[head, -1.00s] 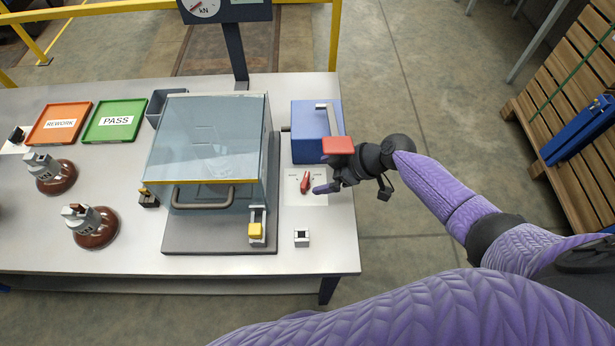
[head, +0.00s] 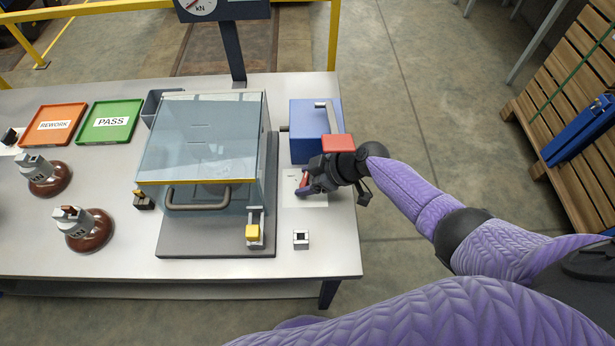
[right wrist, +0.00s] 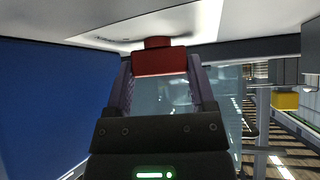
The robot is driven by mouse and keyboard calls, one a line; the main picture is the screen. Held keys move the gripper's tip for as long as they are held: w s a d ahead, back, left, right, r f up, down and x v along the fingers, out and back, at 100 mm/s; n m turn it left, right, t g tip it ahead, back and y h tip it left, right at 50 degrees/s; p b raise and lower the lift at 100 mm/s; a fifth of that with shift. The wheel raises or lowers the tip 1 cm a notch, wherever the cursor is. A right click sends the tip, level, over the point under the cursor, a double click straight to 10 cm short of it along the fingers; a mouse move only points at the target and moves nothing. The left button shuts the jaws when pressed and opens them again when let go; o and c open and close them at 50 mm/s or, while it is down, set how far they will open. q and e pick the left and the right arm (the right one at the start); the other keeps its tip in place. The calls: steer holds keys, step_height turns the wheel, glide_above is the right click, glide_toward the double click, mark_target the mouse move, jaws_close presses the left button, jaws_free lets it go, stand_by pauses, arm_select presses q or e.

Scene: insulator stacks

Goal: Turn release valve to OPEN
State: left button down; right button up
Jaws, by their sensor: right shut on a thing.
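The release valve's red handle (head: 304,183) stands on a white label plate (head: 318,200) at the right side of the table, in front of the blue box. My right gripper (head: 306,185) is shut on it, and the fingers hide part of the handle and most of the lettering on the plate. In the right wrist view the red handle (right wrist: 160,62) lies between the two fingertips. Which marking the handle points to cannot be read. My left gripper is not in view.
The blue box (head: 308,118) with a red-ended lever (head: 337,142) stands just behind my right gripper. A clear-covered chamber (head: 205,135) is to the left. A small block (head: 300,239) sits in front. Green (head: 108,122) and orange (head: 52,125) trays and two insulators stand farther left.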

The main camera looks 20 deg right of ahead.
steer(key=shift+s+a+r+m+t+h+p, duration=0.1)
steer(key=shift+m+t+h+p, duration=0.3)
steer(key=shift+m+p, duration=0.25)
steer(key=shift+r+m+t+h+p, duration=0.1)
steer(key=shift+m+t+h+p, duration=0.25)
steer(key=shift+m+p, duration=0.3)
steer(key=shift+f+m+t+h+p, duration=0.1)
steer(key=shift+m+t+h+p, duration=0.6)
steer(key=shift+m, duration=0.5)
steer(key=shift+m+p, duration=0.35)
steer(key=shift+m, duration=0.05)
steer(key=shift+f+h, duration=0.1)
steer(key=shift+h, duration=0.15)
steer(key=o, duration=1.2)
